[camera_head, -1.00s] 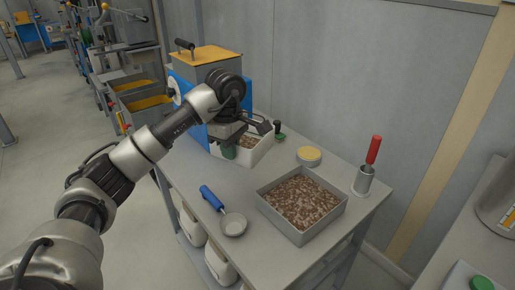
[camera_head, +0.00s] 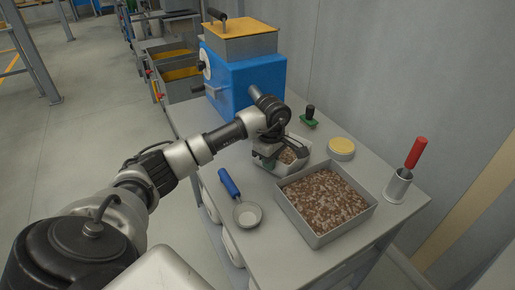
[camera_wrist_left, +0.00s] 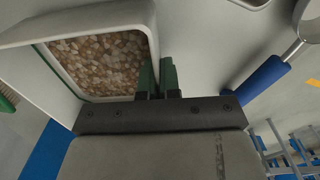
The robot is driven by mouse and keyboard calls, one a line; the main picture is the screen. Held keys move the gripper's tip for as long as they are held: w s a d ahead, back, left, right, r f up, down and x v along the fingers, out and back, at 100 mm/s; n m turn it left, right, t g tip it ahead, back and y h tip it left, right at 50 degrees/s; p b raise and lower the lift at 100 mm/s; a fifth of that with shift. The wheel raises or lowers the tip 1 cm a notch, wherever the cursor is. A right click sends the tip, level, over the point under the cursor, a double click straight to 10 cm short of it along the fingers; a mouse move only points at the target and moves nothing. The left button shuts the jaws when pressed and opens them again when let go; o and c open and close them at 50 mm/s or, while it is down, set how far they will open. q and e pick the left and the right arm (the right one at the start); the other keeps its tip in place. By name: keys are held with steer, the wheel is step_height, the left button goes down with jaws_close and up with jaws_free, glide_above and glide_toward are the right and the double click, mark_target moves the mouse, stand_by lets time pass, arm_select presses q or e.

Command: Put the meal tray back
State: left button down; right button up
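The meal tray (camera_head: 288,168) is a small white tray holding brown coarse meal. It is in front of the blue machine (camera_head: 243,85), apart from it, near the back left of a larger grey tray. My left gripper (camera_head: 267,161) is at its near left side, partly covering it. In the left wrist view, the green fingers (camera_wrist_left: 157,80) are closed at the wall of the white tray, and meal shows inside it. I cannot tell whether the tray touches the bench. My right gripper is not in view.
The grey tray (camera_head: 370,212) full of brown meal stands on the bench. A blue-handled scoop (camera_head: 229,184) lies left of it. A yellow-topped round item (camera_head: 341,147), a green item with a black knob (camera_head: 309,119) and a metal cup with a red-handled tool (camera_head: 398,186) stand behind.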

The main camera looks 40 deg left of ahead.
arm_select(q)
steer(key=a, duration=0.1)
steer(key=w+a, duration=0.1)
steer(key=a, duration=0.1)
steer(key=w+a, duration=0.1)
steer(key=shift+a+r, duration=0.15)
steer(key=shift+r, duration=0.2)
steer(key=a, duration=0.1)
steer(key=w+a, duration=0.1)
steer(key=shift+a+f, duration=0.35)
steer(key=shift+f, duration=0.3)
steer(key=c, duration=1.3)
jaws_free()
steer(key=shift+f, duration=0.1)
steer(key=shift+c, duration=0.2)
